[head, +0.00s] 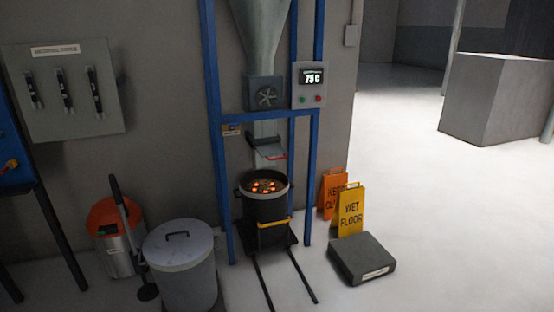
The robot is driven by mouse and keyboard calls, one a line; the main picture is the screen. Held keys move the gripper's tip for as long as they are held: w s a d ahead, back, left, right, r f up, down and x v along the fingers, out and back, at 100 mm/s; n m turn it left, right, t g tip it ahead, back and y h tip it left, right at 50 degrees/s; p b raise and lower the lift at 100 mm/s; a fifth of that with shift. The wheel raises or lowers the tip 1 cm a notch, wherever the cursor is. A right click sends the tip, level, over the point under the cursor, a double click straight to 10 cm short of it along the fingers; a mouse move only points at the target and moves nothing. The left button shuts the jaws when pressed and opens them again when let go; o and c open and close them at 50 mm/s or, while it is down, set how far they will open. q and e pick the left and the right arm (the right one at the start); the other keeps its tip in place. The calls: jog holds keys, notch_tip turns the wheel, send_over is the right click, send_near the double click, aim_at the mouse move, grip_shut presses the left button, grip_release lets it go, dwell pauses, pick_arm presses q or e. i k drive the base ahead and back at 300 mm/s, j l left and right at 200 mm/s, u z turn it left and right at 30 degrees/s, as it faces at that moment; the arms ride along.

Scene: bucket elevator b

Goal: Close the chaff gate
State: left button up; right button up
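A grey sliding or hinged plate with a red handle edge (274,156) sits below the chute, under the fan box (265,95), inside a blue frame (219,150). It appears to be the chaff gate, though no readable label confirms this. The plate juts forward from the chute (262,128). Below it stands a dark bucket (266,210) with glowing orange pieces (267,186) in it. The bucket has a yellow handle (274,223). Neither of my grippers is in view.
A control box (309,85) reads about 75 C. A lidded grey bin (182,262), an orange-topped bin (115,240) and a broom-like tool (125,225) stand left. A wet-floor sign (350,211), an orange sign (330,194) and a dark low box (361,259) stand right.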

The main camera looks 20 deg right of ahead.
aim_at(272, 149)
jog(key=i, duration=0.9)
jog(key=l+z, duration=0.05)
